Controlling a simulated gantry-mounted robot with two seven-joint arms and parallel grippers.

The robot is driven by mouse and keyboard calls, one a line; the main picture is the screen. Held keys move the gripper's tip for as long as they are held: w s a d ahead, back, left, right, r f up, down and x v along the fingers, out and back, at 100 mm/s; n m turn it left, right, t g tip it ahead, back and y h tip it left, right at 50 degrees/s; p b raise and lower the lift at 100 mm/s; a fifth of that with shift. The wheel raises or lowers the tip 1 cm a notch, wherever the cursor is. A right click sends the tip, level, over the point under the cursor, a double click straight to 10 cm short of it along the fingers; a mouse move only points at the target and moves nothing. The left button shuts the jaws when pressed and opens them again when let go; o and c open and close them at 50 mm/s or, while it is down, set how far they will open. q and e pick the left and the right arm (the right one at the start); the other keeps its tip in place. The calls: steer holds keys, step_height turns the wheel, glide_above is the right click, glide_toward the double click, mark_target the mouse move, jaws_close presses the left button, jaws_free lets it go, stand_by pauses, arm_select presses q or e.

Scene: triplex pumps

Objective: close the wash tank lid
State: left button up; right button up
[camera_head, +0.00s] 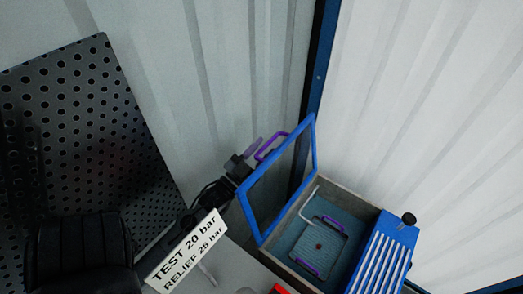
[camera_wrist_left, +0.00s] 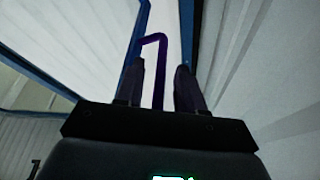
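The wash tank (camera_head: 350,201) stands at the lower right of the head view, with blue liquid inside. Its blue-framed lid (camera_head: 316,160) is raised, tilted up on the tank's left side. A purple handle (camera_head: 270,146) sticks out from the lid's upper edge. My left gripper (camera_head: 250,158) is at the handle, behind the lid. In the left wrist view the purple handle (camera_wrist_left: 157,38) shows between the two open fingers of the gripper (camera_wrist_left: 161,82), closer to the left finger; contact is not clear. My right gripper is not in view.
A basket (camera_head: 318,246) with purple handles sits in the tank. A blue slatted unit (camera_head: 383,255) with a black knob adjoins it on the right. A white pressure sign (camera_head: 188,254) stands at the lower left, below a black perforated panel (camera_head: 85,130). Corrugated walls rise behind.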

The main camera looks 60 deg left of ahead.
arm_select(q)
steer(key=shift+c, duration=0.5)
jaws_close()
steer(key=shift+d+r, duration=0.1)
steer(key=shift+r, duration=0.05)
steer(key=w+d+r+m+h+p, duration=0.2)
steer(key=d+m+p, duration=0.3)
steer(key=d, duration=0.3)
steer(key=shift+w+m+h+p, duration=0.4)
steer(key=shift+w, duration=0.4)
